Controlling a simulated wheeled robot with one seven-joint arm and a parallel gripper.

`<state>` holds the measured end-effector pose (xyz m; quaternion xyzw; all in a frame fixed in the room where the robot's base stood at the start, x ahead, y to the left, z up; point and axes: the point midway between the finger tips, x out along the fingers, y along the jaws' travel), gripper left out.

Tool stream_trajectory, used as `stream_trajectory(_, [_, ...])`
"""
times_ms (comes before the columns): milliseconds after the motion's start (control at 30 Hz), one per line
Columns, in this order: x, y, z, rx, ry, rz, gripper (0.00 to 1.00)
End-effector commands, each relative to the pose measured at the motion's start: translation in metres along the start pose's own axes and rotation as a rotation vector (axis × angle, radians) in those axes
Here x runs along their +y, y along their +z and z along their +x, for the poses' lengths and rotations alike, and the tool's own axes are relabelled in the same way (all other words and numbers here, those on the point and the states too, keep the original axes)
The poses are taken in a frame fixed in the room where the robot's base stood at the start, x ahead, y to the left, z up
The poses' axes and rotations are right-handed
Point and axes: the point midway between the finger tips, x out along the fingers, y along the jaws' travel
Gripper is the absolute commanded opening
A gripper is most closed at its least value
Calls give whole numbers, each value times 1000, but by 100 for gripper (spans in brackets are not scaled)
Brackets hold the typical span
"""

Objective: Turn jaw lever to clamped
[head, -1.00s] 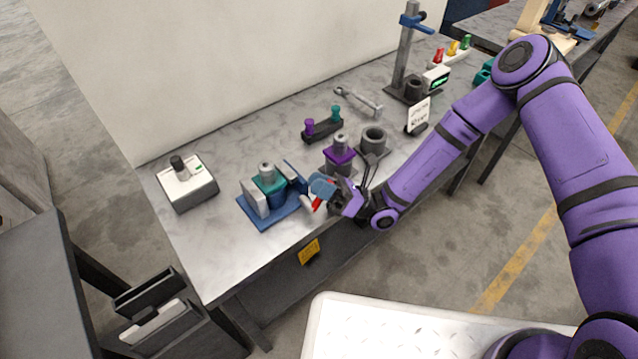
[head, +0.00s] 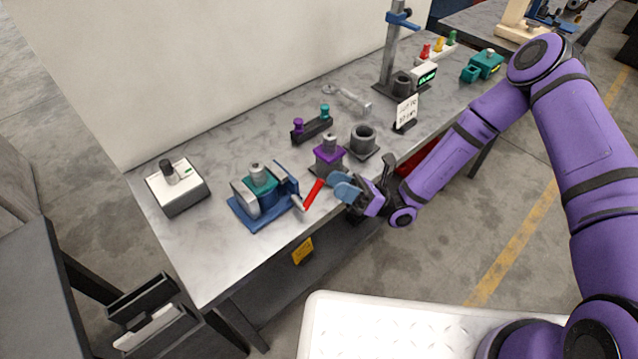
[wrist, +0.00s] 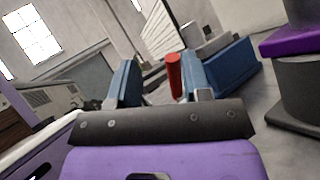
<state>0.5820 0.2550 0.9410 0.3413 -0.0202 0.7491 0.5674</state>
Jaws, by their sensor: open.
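The blue jaw fixture (head: 287,181) stands near the front edge of the bench, with a teal-topped barrel (head: 257,180) between its jaws. Its red lever (head: 314,194) slants up and to the right from the fixture's right side. My gripper (head: 341,183) is open and empty, just right of the lever in the head view and apart from it. In the wrist view the red lever (wrist: 174,74) appears between my two blue fingers, nearer the right one, beyond the gripper (wrist: 160,76). The fixture (wrist: 235,68) shows behind the right finger.
A purple-banded barrel (head: 328,158) and a grey ring holder (head: 363,140) stand close behind my gripper. A white box with a black knob (head: 178,185) is at the left. A two-peg rack (head: 312,129) and a wrench (head: 353,99) lie farther back. Bare bench lies in front of the white box.

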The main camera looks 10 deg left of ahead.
Motion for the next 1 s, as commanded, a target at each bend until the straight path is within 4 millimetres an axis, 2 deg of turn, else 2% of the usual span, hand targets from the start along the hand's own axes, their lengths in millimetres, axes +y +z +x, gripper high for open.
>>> stream_trajectory(100, [5, 13, -21, -1, -3, -3, 44])
stream_trajectory(300, [12, 26, -45, -2, -1, -1, 44])
stream_trajectory(500, [14, 31, -54, -1, 0, 0, 44])
stream_trajectory(767, [15, 31, -54, -1, 0, 0, 44])
stream_trajectory(933, [17, 36, -53, 25, 18, -15, 5])
stream_trajectory(967, [18, 39, -52, 39, 26, -22, 0])
stream_trajectory(1000, [21, 43, -51, 63, 41, -36, 0])
